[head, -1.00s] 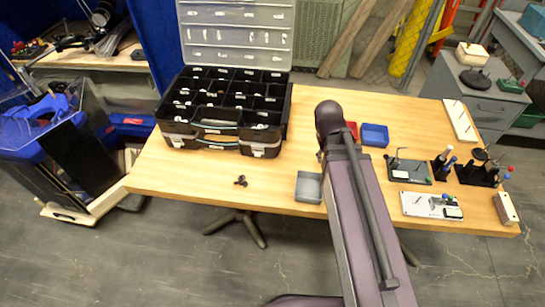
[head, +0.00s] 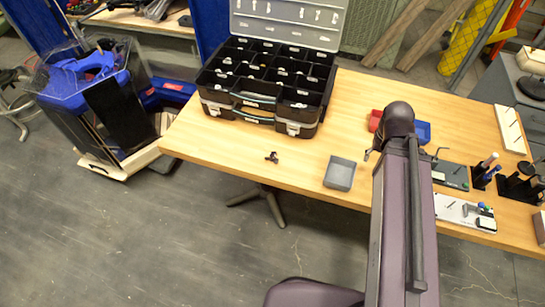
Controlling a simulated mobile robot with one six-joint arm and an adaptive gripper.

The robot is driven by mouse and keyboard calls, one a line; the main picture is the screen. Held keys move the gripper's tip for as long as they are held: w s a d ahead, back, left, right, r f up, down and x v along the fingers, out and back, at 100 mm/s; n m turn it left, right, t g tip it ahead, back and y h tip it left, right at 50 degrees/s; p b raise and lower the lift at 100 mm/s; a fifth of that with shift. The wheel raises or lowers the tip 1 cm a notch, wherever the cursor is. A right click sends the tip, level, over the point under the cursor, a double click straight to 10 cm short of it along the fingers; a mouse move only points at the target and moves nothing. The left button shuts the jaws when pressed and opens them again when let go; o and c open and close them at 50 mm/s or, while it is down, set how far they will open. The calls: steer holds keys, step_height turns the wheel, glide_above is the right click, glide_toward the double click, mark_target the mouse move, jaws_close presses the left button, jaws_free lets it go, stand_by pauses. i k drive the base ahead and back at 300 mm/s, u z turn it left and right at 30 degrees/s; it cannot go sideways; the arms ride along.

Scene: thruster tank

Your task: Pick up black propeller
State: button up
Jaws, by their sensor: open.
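The black propeller (head: 272,157) is a small dark three-bladed piece lying on the wooden table near its front edge, left of the grey tray. My arm reaches in from the bottom right over the table. Only a small dark part of my gripper (head: 371,153) shows at the left of the arm's end; the rest is hidden behind the arm. My gripper is open, well to the right of the propeller and apart from it.
A grey tray (head: 340,172) lies between propeller and arm. An open black organizer case (head: 262,128) stands behind the propeller. Red (head: 375,120) and blue (head: 424,131) bins are partly hidden by my arm. Tool stands fill the right. Table around the propeller is clear.

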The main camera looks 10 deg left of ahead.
mark_target(272, 154)
steer(key=z, duration=0.15)
steer(key=k, duration=0.55)
steer(key=z, duration=0.55)
steer(key=k, duration=0.8)
steer(key=z, duration=0.05)
steer(key=i, duration=0.5)
steer(key=u, duration=0.7)
steer(key=i, duration=0.5)
steer(key=u, duration=0.7)
steer(key=i, duration=0.6)
steer(key=u, duration=0.2)
